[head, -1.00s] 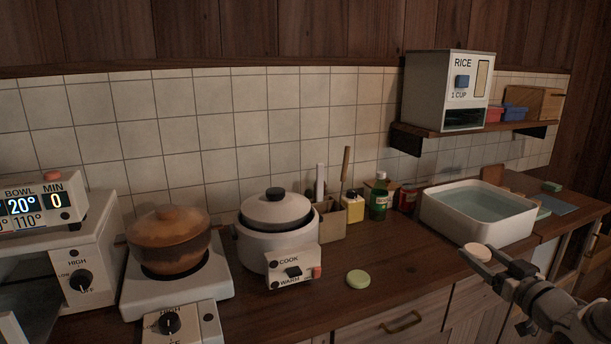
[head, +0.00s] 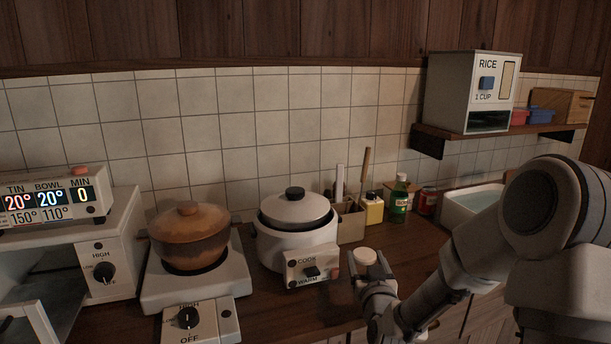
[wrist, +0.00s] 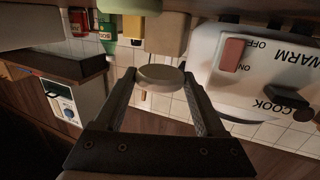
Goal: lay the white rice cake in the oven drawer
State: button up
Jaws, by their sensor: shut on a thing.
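The white rice cake (head: 366,256) is a small pale round held between the fingertips of my gripper (head: 368,264). It is in the air over the counter, in front of and to the right of the rice cooker. The wrist view shows the rice cake (wrist: 160,77) between both fingers of my gripper (wrist: 160,84). The white oven (head: 120,250) stands at the far left, with a HIGH knob on its front. A light-framed part (head: 30,308) juts out at its lower left, cut by the picture edge; I cannot tell if it is the drawer.
A brown lidded pot (head: 188,240) sits on a white burner (head: 160,290) between oven and rice cooker (head: 296,240). Bottles (head: 399,200) and a utensil holder (head: 350,222) stand behind my gripper. A water basin (head: 470,198) is partly behind my arm. Bare counter (head: 270,315) shows in front.

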notch_tip(320, 180, up, 18)
jog(key=p, duration=1.8)
send_near(374, 259)
jog(key=w+a+r, duration=0.2)
jog(key=w+r, duration=0.2)
jog(key=shift+d, duration=0.15)
